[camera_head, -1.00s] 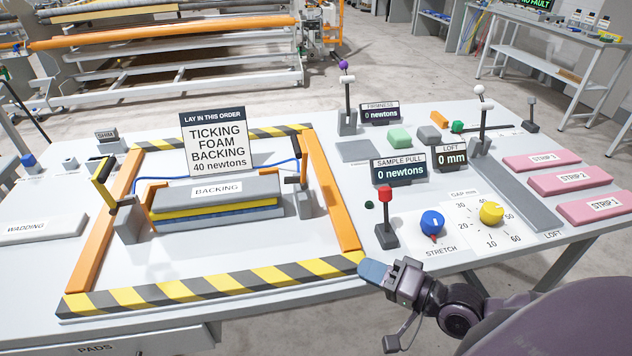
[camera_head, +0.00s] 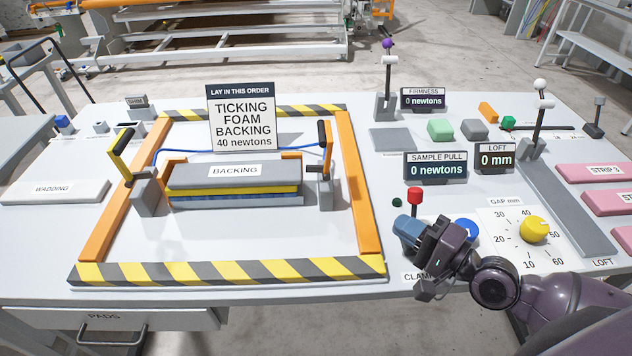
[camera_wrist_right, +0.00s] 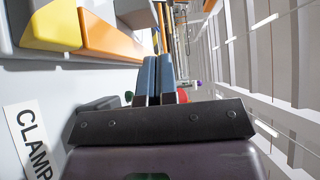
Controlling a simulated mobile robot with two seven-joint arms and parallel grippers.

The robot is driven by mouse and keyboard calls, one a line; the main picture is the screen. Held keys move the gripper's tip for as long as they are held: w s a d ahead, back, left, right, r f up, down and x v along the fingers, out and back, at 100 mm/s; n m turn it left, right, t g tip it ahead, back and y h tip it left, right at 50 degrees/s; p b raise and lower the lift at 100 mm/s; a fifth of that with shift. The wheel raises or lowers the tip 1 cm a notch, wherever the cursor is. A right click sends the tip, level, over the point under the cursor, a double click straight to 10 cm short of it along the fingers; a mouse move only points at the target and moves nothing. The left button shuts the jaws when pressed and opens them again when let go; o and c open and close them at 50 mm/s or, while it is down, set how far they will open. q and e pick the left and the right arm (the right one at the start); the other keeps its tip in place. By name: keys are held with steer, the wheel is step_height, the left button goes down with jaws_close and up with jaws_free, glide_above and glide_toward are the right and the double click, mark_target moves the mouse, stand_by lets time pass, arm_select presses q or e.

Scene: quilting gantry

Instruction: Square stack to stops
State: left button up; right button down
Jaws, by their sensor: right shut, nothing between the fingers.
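The stack (camera_head: 235,184) lies inside the frame, with a grey layer labelled BACKING (camera_head: 235,170) on top, a yellow layer under it and blue at the bottom. Orange blocks (camera_head: 291,156) show at its back corners. A toggle clamp stands at its left (camera_head: 146,190) and another at its right (camera_head: 325,185), handles raised. My right gripper (camera_head: 408,230) is shut and empty, right of the frame, close to the red-knobbed lever (camera_head: 415,197). In the right wrist view its blue fingers (camera_wrist_right: 158,75) are together, with red partly hidden behind them. My left gripper is out of view.
A striped bar (camera_head: 230,271) and orange rails (camera_head: 357,185) edge the frame. A sign (camera_head: 241,118) stands behind the stack. The frame's front area is bare.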

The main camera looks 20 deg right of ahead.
steer(key=p, duration=0.2)
glide_toward(300, 181)
steer(key=d, duration=0.4)
steer(key=shift+s+d+r, duration=0.15)
steer(key=shift+d+r, duration=0.1)
steer(key=shift+d, duration=0.15)
steer(key=p+x, duration=0.1)
steer(key=x, duration=0.6)
steer(key=shift+a+f, duration=0.1)
steer(key=shift+a, duration=0.05)
steer(key=shift+w+a+p, duration=0.3)
steer(key=shift+a+p, duration=0.3)
steer(key=shift+a, duration=0.35)
steer(key=shift+w+a+f, duration=0.1)
steer(key=shift+w+a, duration=0.15)
steer(key=shift+a, duration=0.55)
steer(key=shift+w+a+p, duration=0.15)
steer(key=shift+a+p, duration=0.35)
steer(key=shift+a, duration=0.35)
